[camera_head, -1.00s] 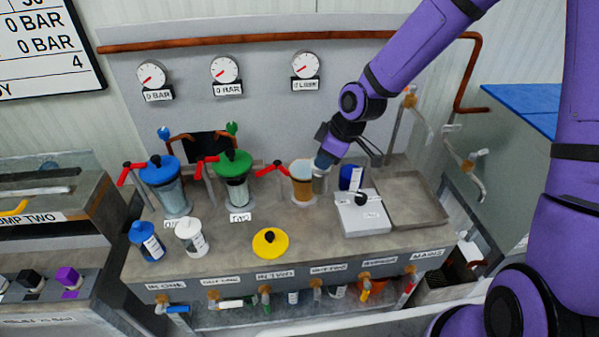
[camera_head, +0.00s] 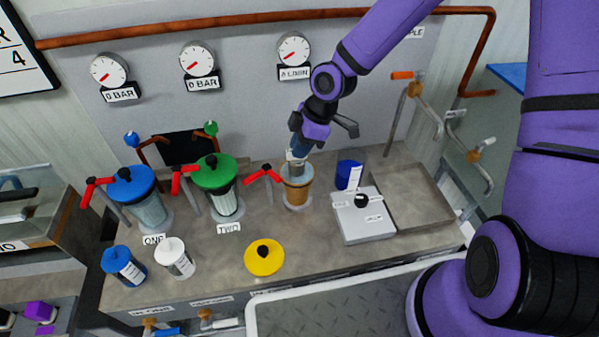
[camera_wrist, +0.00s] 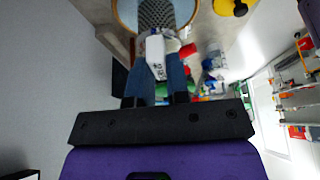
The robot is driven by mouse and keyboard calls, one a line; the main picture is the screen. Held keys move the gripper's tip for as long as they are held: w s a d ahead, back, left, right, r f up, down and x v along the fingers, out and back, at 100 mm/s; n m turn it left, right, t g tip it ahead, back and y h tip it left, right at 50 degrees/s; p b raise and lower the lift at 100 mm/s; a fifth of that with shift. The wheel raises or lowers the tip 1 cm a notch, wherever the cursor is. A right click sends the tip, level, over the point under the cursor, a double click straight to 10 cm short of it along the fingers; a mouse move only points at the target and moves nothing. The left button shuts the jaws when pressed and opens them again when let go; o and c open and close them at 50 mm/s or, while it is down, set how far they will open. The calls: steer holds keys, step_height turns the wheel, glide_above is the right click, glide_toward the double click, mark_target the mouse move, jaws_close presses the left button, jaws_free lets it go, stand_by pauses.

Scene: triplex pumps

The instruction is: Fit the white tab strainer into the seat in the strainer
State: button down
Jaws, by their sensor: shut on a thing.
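My gripper (camera_head: 300,148) is shut on the white tab (camera_wrist: 155,55) of the strainer, a grey mesh basket (camera_wrist: 160,13). In the head view the basket (camera_head: 296,169) hangs from my gripper at the mouth of the open strainer housing (camera_head: 297,191), a clear pot with tan contents and no lid. The basket's lower part appears to be inside the housing's rim. I cannot tell whether it touches the seat, which is hidden. The wrist view shows the mesh from above within the round rim.
Blue-lidded (camera_head: 131,184) and green-lidded (camera_head: 215,172) housings stand to the left, with red-handled valves. A yellow lid (camera_head: 264,257) lies in front on the bench. A blue container (camera_head: 348,175) and a white box (camera_head: 364,215) stand to the right. Pipes rise at the far right.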

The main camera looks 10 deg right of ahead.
mark_target(300, 172)
step_height(300, 172, down, 9)
steer(key=shift+f, duration=0.1)
stand_by(0.4)
steer(key=c, duration=1.4)
jaws_free()
steer(key=shift+f, duration=0.1)
steer(key=v, duration=1.2)
